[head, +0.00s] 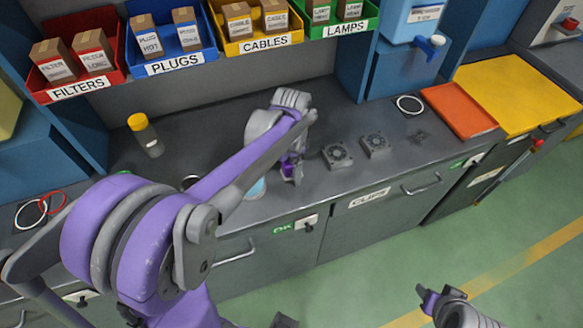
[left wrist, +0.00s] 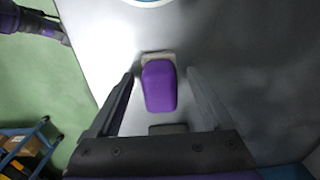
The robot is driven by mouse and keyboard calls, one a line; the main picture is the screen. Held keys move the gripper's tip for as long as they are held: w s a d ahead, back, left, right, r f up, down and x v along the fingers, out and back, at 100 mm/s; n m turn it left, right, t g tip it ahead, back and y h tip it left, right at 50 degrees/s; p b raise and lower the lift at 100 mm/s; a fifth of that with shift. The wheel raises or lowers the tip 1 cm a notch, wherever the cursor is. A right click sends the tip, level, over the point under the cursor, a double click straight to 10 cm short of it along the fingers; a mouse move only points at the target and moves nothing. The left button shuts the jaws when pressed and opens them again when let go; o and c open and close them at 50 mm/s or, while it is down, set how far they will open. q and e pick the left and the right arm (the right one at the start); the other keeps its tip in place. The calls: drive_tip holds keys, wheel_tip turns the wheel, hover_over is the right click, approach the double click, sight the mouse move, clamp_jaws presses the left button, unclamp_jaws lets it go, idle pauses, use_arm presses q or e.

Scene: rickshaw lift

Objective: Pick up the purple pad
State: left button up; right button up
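The purple pad (left wrist: 159,86) shows in the left wrist view, with a light grey piece at its far end, over the grey worktop. My left gripper (left wrist: 161,76) is open, one finger on each side of the pad, with a narrow gap showing on both sides. In the head view my left gripper (head: 291,172) points down at the worktop; its arm and wrist partly hide that spot, and a bit of purple shows there. My right gripper (head: 428,297) is low at the right, over the floor, away from the worktop; its finger opening is unclear.
On the worktop (head: 330,115) are two dark fans (head: 337,156) (head: 375,145), a white ring (head: 409,104), a yellow-capped bottle (head: 146,136), an orange tray (head: 460,108) and a red ring (head: 53,203). Labelled bins (head: 166,65) line the back. Green floor lies in front.

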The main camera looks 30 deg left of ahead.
use_arm(q)
clamp_jaws()
